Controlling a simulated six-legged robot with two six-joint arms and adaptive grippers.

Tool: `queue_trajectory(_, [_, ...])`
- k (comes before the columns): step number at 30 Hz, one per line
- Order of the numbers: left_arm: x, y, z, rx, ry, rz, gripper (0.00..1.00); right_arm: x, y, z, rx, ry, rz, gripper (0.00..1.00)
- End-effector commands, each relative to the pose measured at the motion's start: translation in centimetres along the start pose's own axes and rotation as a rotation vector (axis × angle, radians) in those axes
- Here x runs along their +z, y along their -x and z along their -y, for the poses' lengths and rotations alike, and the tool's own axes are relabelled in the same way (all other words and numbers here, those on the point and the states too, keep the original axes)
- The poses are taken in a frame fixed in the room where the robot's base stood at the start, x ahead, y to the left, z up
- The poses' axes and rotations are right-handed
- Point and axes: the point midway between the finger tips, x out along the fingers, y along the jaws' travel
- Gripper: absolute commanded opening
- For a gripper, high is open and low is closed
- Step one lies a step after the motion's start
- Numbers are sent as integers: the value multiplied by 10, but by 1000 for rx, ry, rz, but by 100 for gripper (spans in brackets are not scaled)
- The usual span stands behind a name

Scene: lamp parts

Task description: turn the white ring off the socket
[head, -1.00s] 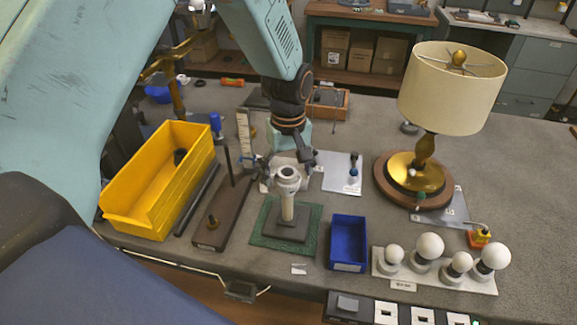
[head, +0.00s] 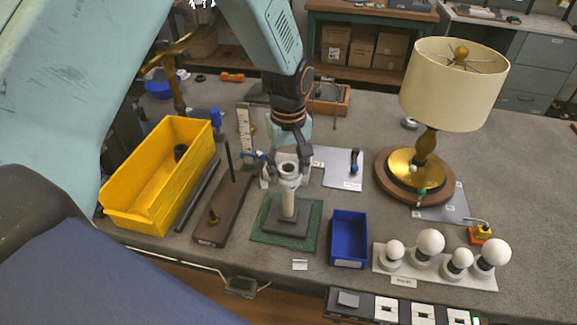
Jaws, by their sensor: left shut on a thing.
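The socket (head: 288,183) stands upright on top of a pale post on a dark square base (head: 286,222), which rests on a green mat (head: 261,236). The white ring (head: 289,170) is around the top of the socket. My left gripper (head: 287,166) comes down from above and behind, and its fingers are shut on the ring. The fingers partly hide the ring's far side, and I cannot tell whether it still touches the socket's thread. My right gripper is not in view.
A yellow bin (head: 157,186) stands at the left, beside a dark wooden stand (head: 224,205). A blue tray (head: 348,240) is right of the mat. White bulbs stand on a white rack (head: 435,274) at the front right. A lamp (head: 425,150) stands at the right.

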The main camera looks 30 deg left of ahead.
Motion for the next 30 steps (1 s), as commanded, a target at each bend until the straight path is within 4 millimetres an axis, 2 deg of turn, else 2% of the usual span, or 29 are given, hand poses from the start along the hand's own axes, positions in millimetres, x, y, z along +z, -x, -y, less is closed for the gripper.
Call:
queue_trajectory(1, [0,0,0,2,2,0,31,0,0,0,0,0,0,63])
queue_trajectory(7, [0,0,0,2,1,0,15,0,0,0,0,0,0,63])
queue_trajectory(11, [0,1,0,1,30,0,15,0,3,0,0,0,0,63])
queue_trajectory(30, [0,3,0,0,485,1,15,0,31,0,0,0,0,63])
